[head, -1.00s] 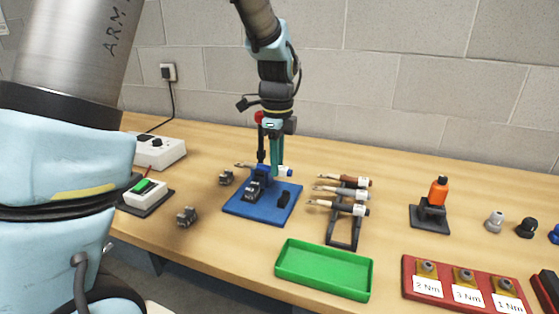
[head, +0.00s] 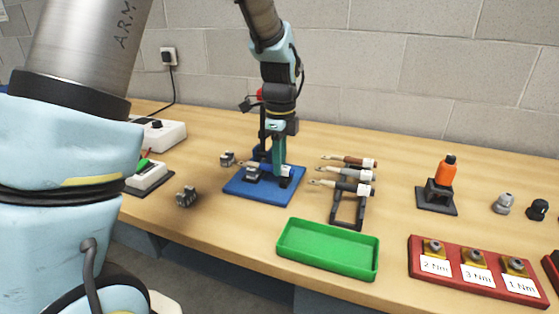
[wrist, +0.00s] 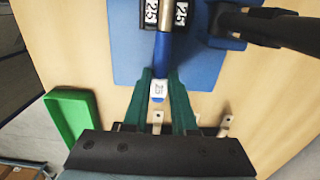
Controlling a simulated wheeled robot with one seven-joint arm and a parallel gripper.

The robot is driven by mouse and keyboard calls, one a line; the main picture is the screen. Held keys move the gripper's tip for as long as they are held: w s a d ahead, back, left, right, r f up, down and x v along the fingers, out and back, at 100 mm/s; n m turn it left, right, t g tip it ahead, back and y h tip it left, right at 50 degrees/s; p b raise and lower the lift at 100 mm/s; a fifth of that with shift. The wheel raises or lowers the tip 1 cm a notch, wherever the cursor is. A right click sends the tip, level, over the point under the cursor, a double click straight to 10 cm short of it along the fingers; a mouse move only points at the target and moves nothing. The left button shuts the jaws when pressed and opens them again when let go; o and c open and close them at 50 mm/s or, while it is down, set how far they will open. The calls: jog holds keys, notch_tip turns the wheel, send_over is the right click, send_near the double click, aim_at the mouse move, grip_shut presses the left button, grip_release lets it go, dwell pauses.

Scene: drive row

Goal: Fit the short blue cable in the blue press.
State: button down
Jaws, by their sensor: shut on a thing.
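The blue press stands on a blue base plate (head: 235,191), with an upright dark lever topped by a red knob (head: 259,94). My gripper (head: 276,168) is low over the plate and shut on the short blue cable (wrist: 163,47), whose pale sleeve shows at the fingers (head: 286,171).
A rack (head: 347,211) holds brown, grey and black cables right of the press. A green tray (head: 328,268) lies in front. Loose die blocks (head: 187,197) and another pair (head: 227,159) lie left.

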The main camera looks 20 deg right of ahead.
jog(key=shift+f, duration=0.25)
dwell(0.5)
jog(key=c, duration=0.6)
grip_release()
jog(key=shift+c, duration=0.2)
jog(key=shift+r, duration=0.1)
notch_tip(320, 180, up, 11)
jog(key=b, duration=0.1)
jog(key=w+a+f+n, duration=0.1)
jog(key=a+f+n, duration=0.1)
jog(key=a+n, duration=0.4)
jog(key=w+a+f+n, duration=0.1)
jog(key=a+f+n, duration=0.2)
jog(key=a+n, duration=0.35)
jog(key=s+a+f+n, duration=0.2)
jog(key=a+n, duration=0.4)
jog(key=a, duration=0.3)
jog(key=s+a+f+n+t+p, duration=0.1)
jog(key=s+a+f+n, duration=0.1)
jog(key=s+a+n, duration=0.2)
jog(key=a+n, duration=0.3)
jog(key=a, duration=0.1)
jog(key=shift+a+f+t, duration=0.3)
jog(key=shift+a+f, duration=0.05)
